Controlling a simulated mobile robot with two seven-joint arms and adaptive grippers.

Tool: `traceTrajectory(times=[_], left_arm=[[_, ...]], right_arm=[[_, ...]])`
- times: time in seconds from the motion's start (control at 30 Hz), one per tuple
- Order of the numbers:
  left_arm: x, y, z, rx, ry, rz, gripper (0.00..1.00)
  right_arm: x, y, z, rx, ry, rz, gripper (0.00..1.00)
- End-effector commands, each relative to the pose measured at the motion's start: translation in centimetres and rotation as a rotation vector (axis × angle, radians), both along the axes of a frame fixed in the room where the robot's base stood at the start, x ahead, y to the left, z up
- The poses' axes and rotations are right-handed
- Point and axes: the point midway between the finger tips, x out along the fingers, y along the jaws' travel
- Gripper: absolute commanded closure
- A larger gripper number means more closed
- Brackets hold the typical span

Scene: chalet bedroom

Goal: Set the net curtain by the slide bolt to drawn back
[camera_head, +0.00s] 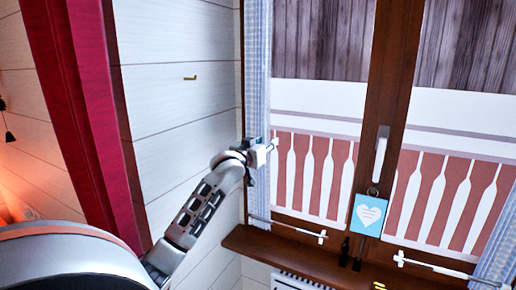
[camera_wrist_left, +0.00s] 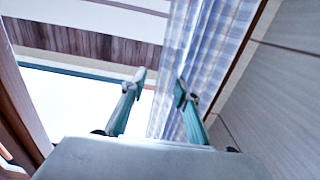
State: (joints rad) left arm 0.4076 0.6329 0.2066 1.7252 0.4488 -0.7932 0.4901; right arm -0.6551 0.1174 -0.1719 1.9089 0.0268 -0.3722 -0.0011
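A pale blue checked net curtain (camera_head: 257,75) hangs narrow and gathered along the left edge of the window. A second one (camera_head: 497,245) shows partly at the right edge. I cannot clearly make out a slide bolt. My left gripper (camera_head: 271,147) is at the left curtain, about halfway up the window. In the left wrist view the fingers of this gripper (camera_wrist_left: 160,84) are apart, with the curtain (camera_wrist_left: 212,50) behind and beside the right finger. Nothing is visibly gripped; I cannot tell if a finger touches the cloth. My right gripper is out of view.
White rods (camera_head: 290,229) stick out low across the window. A white handle (camera_head: 381,148) and a blue heart tag (camera_head: 369,214) are on the middle frame. A wooden sill (camera_head: 300,262) runs below. A red curtain (camera_head: 85,110) hangs at left, and a brass hook (camera_head: 190,77) is on the wall.

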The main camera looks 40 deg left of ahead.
Motion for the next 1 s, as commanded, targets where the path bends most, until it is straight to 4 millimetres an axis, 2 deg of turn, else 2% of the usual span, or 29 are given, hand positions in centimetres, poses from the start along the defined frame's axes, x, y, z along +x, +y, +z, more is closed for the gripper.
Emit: traceTrajectory(times=[0.3, 0.5, 0.7, 1.0], left_arm=[[-5.7, -1.8, -0.1, 0.001, -0.001, 0.0, 0.69], [-8.7, -2.7, 0.0, 0.001, -0.001, 0.002, 0.69], [-10.0, -3.1, 0.1, 0.0, -0.002, 0.002, 0.69], [-10.1, -3.1, 0.1, 0.0, -0.002, 0.002, 0.69]], right_arm=[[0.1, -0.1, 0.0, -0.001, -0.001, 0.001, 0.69], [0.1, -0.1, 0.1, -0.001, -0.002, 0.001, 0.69], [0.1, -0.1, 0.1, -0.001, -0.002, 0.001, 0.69], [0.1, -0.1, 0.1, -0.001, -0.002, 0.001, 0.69]])
